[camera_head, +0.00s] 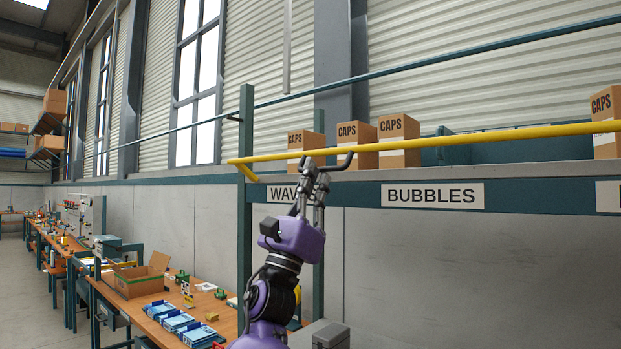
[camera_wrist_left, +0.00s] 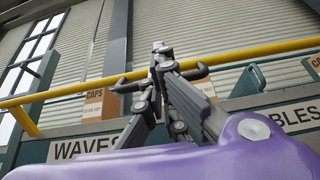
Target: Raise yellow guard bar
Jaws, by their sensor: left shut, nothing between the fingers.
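The yellow guard bar (camera_head: 480,141) runs across the front of the shelf in the head view, with a bent end at its left. It also crosses the left wrist view (camera_wrist_left: 260,51). My left gripper (camera_head: 313,172) is shut with nothing in it, pointing up at the bar near its left end. Its fingertips, also in the left wrist view (camera_wrist_left: 161,50), overlap the bar in the picture. I cannot tell whether they touch it. Dark hooked parts show on both sides of the fingers; I cannot tell what they belong to. My right gripper is out of view.
Several CAPS boxes (camera_head: 398,139) stand on the shelf behind the bar. A teal upright (camera_head: 246,220) is left of my arm. Below the bar is a teal beam with a BUBBLES label (camera_head: 432,195). A workbench (camera_head: 215,312) with blue bins stands at lower left.

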